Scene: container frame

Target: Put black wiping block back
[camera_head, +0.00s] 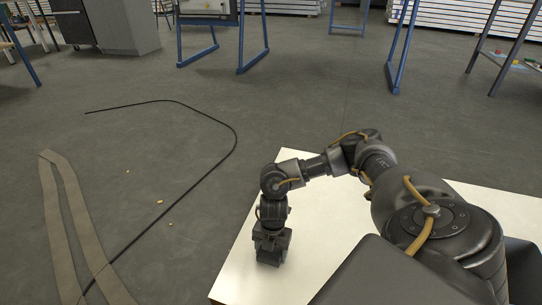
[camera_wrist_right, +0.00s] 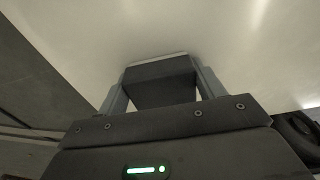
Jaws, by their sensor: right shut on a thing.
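My right gripper (camera_wrist_right: 160,90) is shut on the black wiping block (camera_wrist_right: 160,82), which sits between its two fingers in the right wrist view. The block is dark with a thin light edge along its far side. In the head view my right gripper (camera_head: 269,257) points down over the left part of the white table (camera_head: 240,279). The block is hard to tell apart from the dark gripper there. I cannot tell whether the block touches the table surface. My left gripper is not in view.
The white tabletop is bare around the gripper, and its left edge is close by. A black cable (camera_head: 236,140) lies on the grey floor to the left. Blue-legged stands (camera_head: 240,50) and a grey cabinet (camera_head: 128,25) stand farther back.

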